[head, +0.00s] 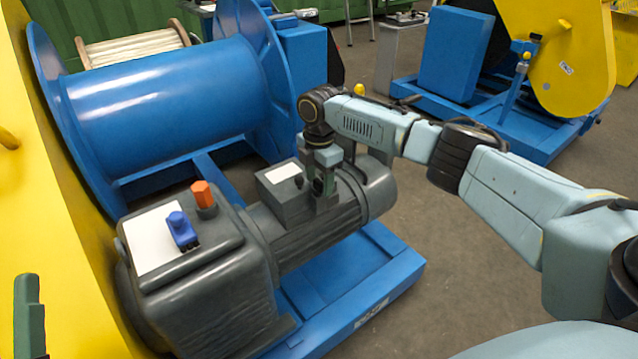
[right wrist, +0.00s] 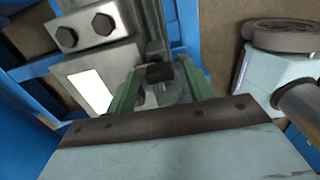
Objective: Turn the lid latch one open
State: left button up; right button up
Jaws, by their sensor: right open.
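A grey terminal box (head: 286,200) with a white label on its lid sits on top of the dark motor. A small dark knob (head: 298,181) stands on the lid near the label. My right gripper (head: 322,190) points down at the right side of this box. In the right wrist view its green fingers (right wrist: 160,88) are apart, with a small dark block (right wrist: 159,72) showing between them. I cannot tell whether this block is the lid latch, or whether a finger touches it. A green finger of my left gripper (head: 28,312) shows at the lower left edge.
The gearbox (head: 215,265) carries an orange cap (head: 203,194) and a blue part (head: 182,230). A blue drum (head: 165,100) stands behind, and a yellow panel (head: 50,210) is at left. Two bolts (right wrist: 85,30) sit close in the wrist view.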

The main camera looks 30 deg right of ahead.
jog(key=shift+f, duration=0.3)
jog(key=c, duration=1)
